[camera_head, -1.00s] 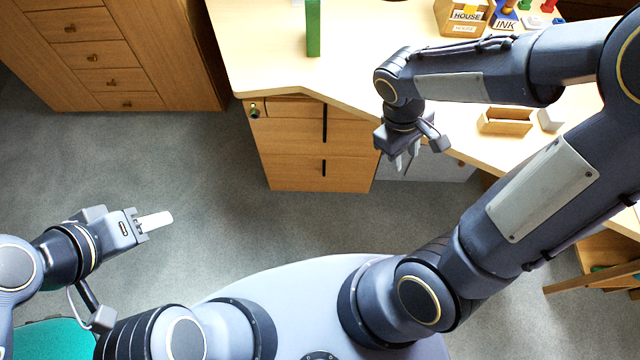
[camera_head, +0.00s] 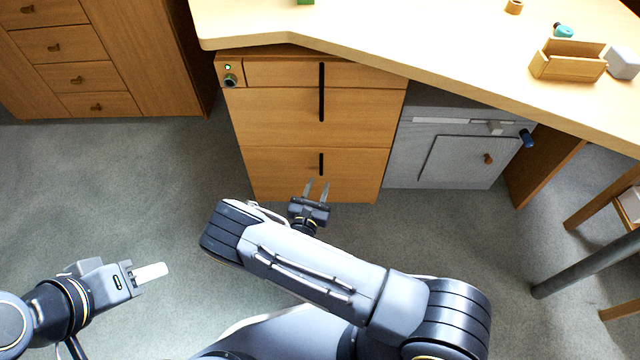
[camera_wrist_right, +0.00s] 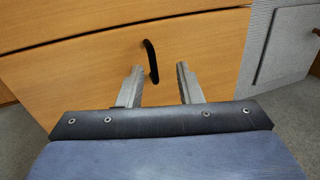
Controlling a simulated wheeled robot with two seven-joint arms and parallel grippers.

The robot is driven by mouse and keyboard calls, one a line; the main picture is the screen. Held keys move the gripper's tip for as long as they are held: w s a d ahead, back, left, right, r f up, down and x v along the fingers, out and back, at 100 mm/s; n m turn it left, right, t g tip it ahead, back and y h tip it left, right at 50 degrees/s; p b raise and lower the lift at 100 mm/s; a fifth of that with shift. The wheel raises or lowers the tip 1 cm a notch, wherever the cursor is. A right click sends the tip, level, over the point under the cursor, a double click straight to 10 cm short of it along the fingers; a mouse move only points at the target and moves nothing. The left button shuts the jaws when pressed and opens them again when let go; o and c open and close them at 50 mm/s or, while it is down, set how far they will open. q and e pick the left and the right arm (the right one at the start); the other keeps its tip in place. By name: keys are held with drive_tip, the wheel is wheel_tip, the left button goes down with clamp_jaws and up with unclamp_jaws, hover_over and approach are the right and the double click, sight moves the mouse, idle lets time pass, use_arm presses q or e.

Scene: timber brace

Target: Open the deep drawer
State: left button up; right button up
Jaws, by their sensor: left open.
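The wooden drawer unit under the desk has a wide bottom drawer front, the deep drawer (camera_head: 280,170), which is closed. Its dark vertical handle (camera_head: 321,163) stands near the middle of that front. My right gripper (camera_head: 317,187) is open just in front of and a little below the handle in the head view. In the right wrist view the same handle (camera_wrist_right: 151,61) shows between and beyond the two spread fingers, apart from them. My left gripper (camera_head: 150,272) is over the floor at the lower left, far from the drawer; its jaws are open.
Above are another drawer (camera_head: 280,115) with a longer dark handle and a narrow top row with a lock (camera_head: 230,79). A grey cabinet (camera_head: 450,150) stands to the right. The desk top (camera_head: 400,40) overhangs. The grey floor (camera_head: 150,180) at left is clear.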

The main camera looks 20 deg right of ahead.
sight(321, 169)
drive_tip(key=shift+n+t+y, duration=0.4)
drive_tip(key=shift+n+y, duration=0.1)
drive_tip(key=shift+n, duration=0.1)
drive_tip(key=w+b, duration=0.1)
drive_tip(key=w, duration=0.1)
drive_tip(key=w+d+f, duration=0.1)
drive_tip(key=w, duration=0.1)
drive_tip(key=w+d+f+b, duration=0.1)
drive_tip(key=w, duration=0.1)
drive_tip(key=shift+b, duration=0.3)
drive_tip(key=shift+w+d+r, duration=0.1)
drive_tip(key=shift+w+d, duration=0.2)
drive_tip(key=shift+w, duration=0.2)
use_arm(q)
wheel_tip(321, 169, down, 3)
drive_tip(key=shift+f, duration=0.2)
use_arm(e)
clamp_jaws()
